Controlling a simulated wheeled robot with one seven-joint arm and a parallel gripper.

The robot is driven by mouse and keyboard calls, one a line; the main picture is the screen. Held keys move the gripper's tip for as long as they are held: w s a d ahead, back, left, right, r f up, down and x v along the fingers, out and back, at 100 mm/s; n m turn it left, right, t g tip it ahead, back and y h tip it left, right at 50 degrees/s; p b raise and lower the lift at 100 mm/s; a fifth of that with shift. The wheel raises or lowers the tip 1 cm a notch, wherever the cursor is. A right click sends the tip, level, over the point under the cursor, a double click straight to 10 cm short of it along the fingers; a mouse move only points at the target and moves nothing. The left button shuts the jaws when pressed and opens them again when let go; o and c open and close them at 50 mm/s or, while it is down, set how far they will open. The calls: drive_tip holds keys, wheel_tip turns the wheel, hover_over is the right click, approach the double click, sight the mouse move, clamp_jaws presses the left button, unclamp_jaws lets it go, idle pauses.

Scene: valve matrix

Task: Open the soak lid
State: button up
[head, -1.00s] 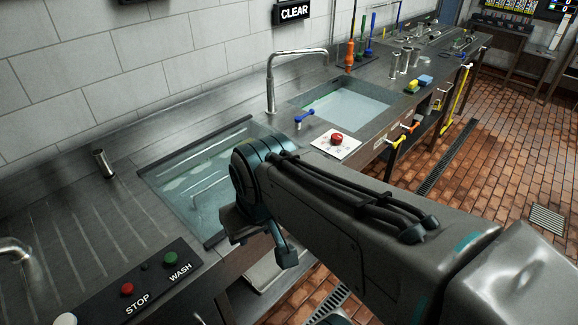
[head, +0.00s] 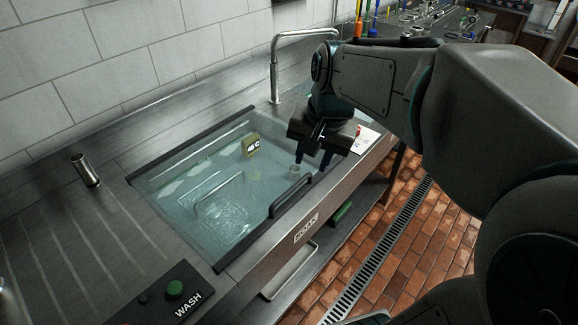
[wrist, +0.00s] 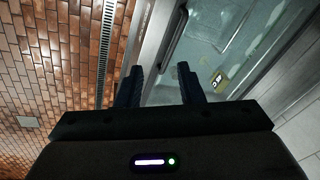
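The soak lid (head: 190,180) is a clear panel with dark side edges, lying flat over the sunken soak basin. A dark bar handle (head: 290,196) stands along its front edge, above the SOAK label (head: 306,228). My gripper (head: 313,160) is above the lid's front right part, fingers pointing down, apart from the handle and to its right and beyond it. In the wrist view the two fingers (wrist: 158,88) are spread with nothing between them. The lid (wrist: 215,50) also shows there beyond the fingers. A small tag reading about 40C (head: 251,145) is seen at the basin's far side.
A tall faucet (head: 276,70) stands behind the basin's right end. A panel with a green WASH button (head: 175,289) is at the front left, and a metal cup (head: 86,170) at the left back. A shelf tray (head: 290,270) is below the counter. The tiled floor in front has a drain grate (head: 385,250).

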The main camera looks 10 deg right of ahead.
sight(297, 184)
drive_tip(key=w+d+f+m+b, duration=0.25)
drive_tip(key=w+f+m, duration=0.2)
drive_tip(key=w, duration=0.35)
drive_tip(key=shift+g, duration=0.4)
drive_tip(key=w+f, duration=0.1)
drive_tip(key=f, duration=0.3)
drive_tip(key=a+f, duration=0.1)
drive_tip(key=f, duration=0.3)
drive_tip(key=w+a+f, duration=0.1)
drive_tip(key=f, duration=0.3)
drive_tip(key=shift+w+a+f, duration=0.1)
drive_tip(key=shift+w+f, duration=0.2)
drive_tip(key=shift+f, duration=0.05)
clamp_jaws()
